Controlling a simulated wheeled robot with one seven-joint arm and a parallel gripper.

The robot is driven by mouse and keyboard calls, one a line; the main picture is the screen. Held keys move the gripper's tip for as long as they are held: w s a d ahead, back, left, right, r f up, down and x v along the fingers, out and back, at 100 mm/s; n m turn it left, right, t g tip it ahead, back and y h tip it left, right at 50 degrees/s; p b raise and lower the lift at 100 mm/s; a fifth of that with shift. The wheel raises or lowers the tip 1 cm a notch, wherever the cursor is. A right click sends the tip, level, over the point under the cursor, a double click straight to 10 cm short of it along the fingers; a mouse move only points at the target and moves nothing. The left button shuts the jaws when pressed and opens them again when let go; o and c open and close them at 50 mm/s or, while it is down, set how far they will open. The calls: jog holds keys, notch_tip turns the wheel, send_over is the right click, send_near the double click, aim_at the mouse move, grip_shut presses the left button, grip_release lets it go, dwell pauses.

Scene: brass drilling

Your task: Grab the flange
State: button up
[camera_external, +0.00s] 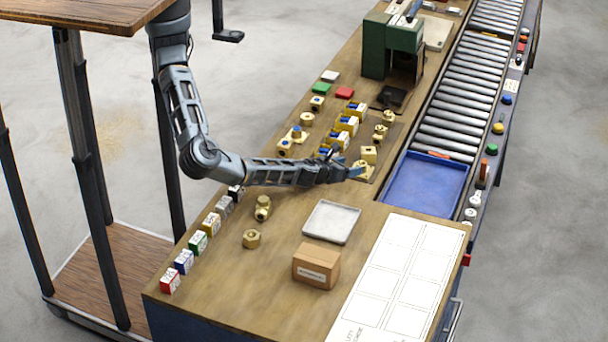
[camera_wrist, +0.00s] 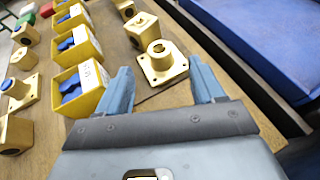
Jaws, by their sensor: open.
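A brass flange (camera_wrist: 163,66) with a square base plate, corner holes and a round raised collar lies flat on the bench in the wrist view. It also shows at my fingertips in the external view (camera_external: 364,169). My gripper (camera_wrist: 159,72) is open, with its two blue-grey fingers apart and the flange ahead between their tips. Nothing is held. In the external view my gripper (camera_external: 352,174) is low over the bench beside the flange. A second square-plated brass piece (camera_wrist: 18,94) with a blue centre lies at the left in the wrist view.
A brass block (camera_wrist: 142,29) stands just behind the flange. Yellow bins (camera_wrist: 82,88) with blue contents line the left side. A blue tray (camera_external: 424,183) lies at the right by the roller conveyor (camera_external: 456,105). A grey tray (camera_external: 331,222) and cardboard box (camera_external: 316,266) are nearer the front.

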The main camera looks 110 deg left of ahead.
aim_at(360, 164)
jog(key=p+x, duration=0.1)
jog(key=x, duration=0.5)
jog(key=shift+w+a+f, duration=0.1)
jog(key=shift+a, duration=0.1)
jog(key=shift+c, duration=0.2)
grip_shut()
dwell(0.4)
